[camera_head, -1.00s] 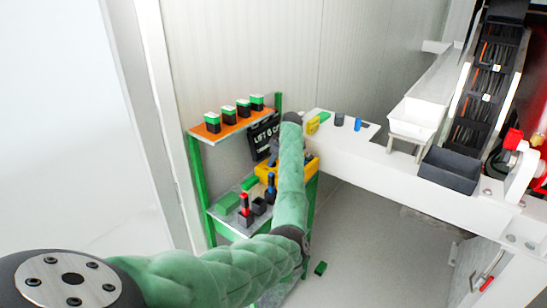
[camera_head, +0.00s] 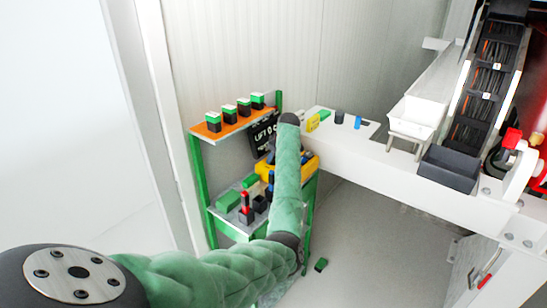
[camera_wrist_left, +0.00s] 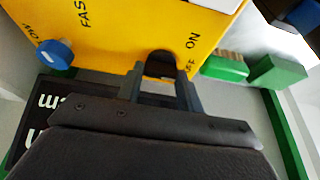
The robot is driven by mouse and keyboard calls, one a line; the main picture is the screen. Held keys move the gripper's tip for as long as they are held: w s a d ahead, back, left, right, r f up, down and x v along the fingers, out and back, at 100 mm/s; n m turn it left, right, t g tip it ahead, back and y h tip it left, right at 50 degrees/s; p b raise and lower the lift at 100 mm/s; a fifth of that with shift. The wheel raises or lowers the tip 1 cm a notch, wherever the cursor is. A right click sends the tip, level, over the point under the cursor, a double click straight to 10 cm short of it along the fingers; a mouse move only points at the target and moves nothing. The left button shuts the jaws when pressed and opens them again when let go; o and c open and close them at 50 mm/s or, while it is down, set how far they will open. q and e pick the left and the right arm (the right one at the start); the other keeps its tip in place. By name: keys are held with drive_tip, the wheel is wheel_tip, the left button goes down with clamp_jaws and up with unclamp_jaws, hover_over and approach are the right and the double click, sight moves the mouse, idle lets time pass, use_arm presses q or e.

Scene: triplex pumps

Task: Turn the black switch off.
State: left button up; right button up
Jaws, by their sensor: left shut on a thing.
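The yellow control box (camera_head: 309,166) sits on the green rack, partly behind my left arm. In the left wrist view the yellow panel (camera_wrist_left: 105,35) carries the word ON and a partly covered word beside the black switch (camera_wrist_left: 161,62). My left gripper (camera_wrist_left: 160,84) has its two fingers on either side of the black switch and is shut on it. Its fingers and body hide part of the switch, so its exact angle is hard to tell. A blue knob (camera_wrist_left: 55,54) sits on the same panel. My right gripper is not in view.
The orange shelf (camera_head: 236,128) holds several green-and-black switches. Green blocks (camera_wrist_left: 278,74) lie close beside the yellow box. A red-topped lever (camera_head: 245,203) stands on the lower shelf. A white bench (camera_head: 390,160) with a dark bin (camera_head: 448,170) is at the right.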

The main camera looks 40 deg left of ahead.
use_arm(q)
drive_tip(key=o, duration=0.7)
drive_tip(key=shift+r, duration=0.1)
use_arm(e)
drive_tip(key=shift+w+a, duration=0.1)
use_arm(q)
drive_tip(key=shift+d+r, duration=0.1)
drive_tip(key=shift+r, duration=0.05)
drive_tip(key=shift+w+d+r+b, duration=0.1)
drive_tip(key=shift+d+r+b, duration=0.05)
drive_tip(key=shift+r+b, duration=0.25)
drive_tip(key=b+v, duration=0.2)
drive_tip(key=v, duration=0.4)
drive_tip(key=shift+r, duration=0.25)
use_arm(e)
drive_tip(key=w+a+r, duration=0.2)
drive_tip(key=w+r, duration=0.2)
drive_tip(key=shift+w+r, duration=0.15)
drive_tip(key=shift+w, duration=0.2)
use_arm(q)
drive_tip(key=shift+d, duration=0.1)
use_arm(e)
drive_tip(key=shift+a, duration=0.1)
